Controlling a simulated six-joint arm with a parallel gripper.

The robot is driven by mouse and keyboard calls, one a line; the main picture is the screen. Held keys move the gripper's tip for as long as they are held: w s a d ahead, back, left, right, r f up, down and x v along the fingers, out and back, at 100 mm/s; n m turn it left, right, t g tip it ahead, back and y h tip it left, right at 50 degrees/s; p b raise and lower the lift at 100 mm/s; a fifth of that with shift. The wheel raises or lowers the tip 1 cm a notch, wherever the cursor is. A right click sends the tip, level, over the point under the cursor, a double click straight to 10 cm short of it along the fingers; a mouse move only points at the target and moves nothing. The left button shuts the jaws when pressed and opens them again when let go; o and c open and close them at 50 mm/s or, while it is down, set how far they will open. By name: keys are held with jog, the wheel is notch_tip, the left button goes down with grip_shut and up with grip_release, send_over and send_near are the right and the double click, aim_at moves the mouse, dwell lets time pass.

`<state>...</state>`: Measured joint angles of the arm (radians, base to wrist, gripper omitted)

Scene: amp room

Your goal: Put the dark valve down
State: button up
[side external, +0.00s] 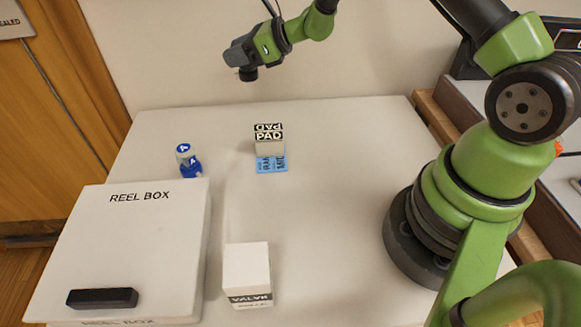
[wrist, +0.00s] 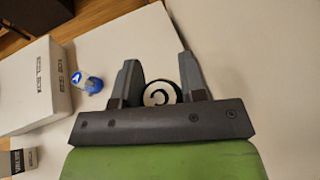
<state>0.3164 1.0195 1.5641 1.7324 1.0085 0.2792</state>
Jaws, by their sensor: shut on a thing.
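My gripper (side external: 240,58) is high above the far edge of the white table, well clear of its top. It is shut on the dark valve (side external: 248,74), a small black round piece whose lower end shows below the jaws. In the wrist view my gripper (wrist: 160,82) has one finger on each side of the dark valve (wrist: 161,93). Its pale round face carries a dark spiral mark. The rest of the valve is hidden by the jaws.
A white reel box (side external: 140,240) with a black bar (side external: 102,298) fills the table's left. A blue-and-white piece (side external: 189,160) stands behind it. A white valve box (side external: 246,268) stands in front. The table's centre (side external: 320,210) is clear.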

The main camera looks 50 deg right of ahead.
notch_tip(320, 180, up, 4)
jog(key=shift+r, duration=0.25)
jog(key=s+a+n+g+y, duration=0.4)
jog(key=s+a+n+g, duration=0.3)
jog(key=s, duration=0.7)
jog(key=s+a+n+g+y, duration=0.3)
jog(key=s+a+n+g, duration=0.2)
jog(key=s+a, duration=0.65)
jog(key=shift+s+d+f, duration=0.35)
jog(key=shift+s+f, duration=0.05)
jog(key=shift+f, duration=2.15)
jog(key=shift+s+d+f, duration=0.4)
jog(key=shift+f, duration=2.15)
jog(key=shift+s+d+f, duration=0.35)
jog(key=shift+s+f, duration=0.05)
jog(key=shift+f, duration=2.15)
jog(key=shift+f, duration=0.1)
jog(key=o, duration=1)
